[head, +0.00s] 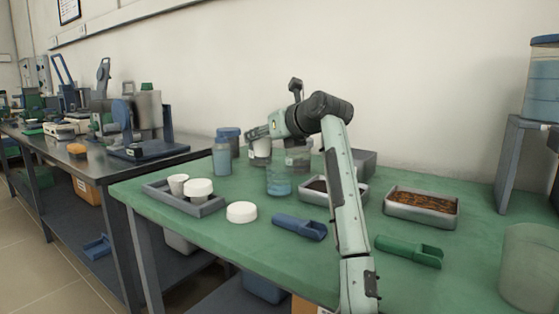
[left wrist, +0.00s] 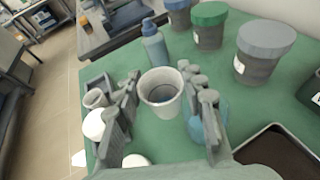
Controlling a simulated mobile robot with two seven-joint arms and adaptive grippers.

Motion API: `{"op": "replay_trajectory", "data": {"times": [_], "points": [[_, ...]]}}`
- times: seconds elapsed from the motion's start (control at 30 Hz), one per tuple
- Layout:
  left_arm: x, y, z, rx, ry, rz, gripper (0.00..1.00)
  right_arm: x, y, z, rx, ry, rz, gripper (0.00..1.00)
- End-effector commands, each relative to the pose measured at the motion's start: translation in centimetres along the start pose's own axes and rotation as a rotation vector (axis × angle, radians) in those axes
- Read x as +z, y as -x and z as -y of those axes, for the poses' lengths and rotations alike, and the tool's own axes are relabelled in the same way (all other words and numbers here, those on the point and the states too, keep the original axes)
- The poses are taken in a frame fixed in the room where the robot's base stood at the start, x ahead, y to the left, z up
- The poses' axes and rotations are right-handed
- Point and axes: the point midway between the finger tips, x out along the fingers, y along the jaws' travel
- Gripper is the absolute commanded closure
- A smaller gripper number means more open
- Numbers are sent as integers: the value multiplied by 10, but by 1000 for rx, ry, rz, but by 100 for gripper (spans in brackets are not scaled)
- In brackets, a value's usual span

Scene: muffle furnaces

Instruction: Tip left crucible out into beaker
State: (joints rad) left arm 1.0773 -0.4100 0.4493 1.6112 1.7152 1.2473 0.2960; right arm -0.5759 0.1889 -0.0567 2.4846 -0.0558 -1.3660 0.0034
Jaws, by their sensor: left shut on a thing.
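My left gripper (head: 258,135) is shut on a white crucible (head: 261,151), held upright above the green table, behind and slightly left of the beaker. In the left wrist view, the crucible (left wrist: 160,95) sits between the fingers of the gripper (left wrist: 165,84), its mouth showing a grey inside. The clear glass beaker (head: 278,183) with blue at its bottom stands on the table; in the left wrist view, the beaker (left wrist: 222,118) is partly hidden behind the right finger. My right gripper is not in view.
A grey tray (head: 206,209) holds a white crucible (head: 178,183) and a lidded one (head: 199,188). A white lid (head: 242,212), a blue scoop (head: 300,227) and a green scoop (head: 409,251) lie in front. A blue bottle (head: 221,157) and jars stand behind; a filled tray (head: 422,207) is right.

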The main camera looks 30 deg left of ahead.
Motion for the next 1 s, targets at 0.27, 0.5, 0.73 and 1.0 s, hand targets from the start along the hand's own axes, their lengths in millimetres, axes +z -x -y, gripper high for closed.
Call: {"op": "replay_trajectory", "data": {"times": [0.27, 0.5, 0.73, 1.0], "points": [[21, 8, -1, 0, 0, 1, 91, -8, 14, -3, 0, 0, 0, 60], [40, 14, -2, 1, 0, 1, 91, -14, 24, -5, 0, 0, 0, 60], [46, 17, -3, 1, -2, 0, 91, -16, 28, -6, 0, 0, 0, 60], [46, 17, -3, 1, -1, 0, 91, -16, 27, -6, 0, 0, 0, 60]]}}
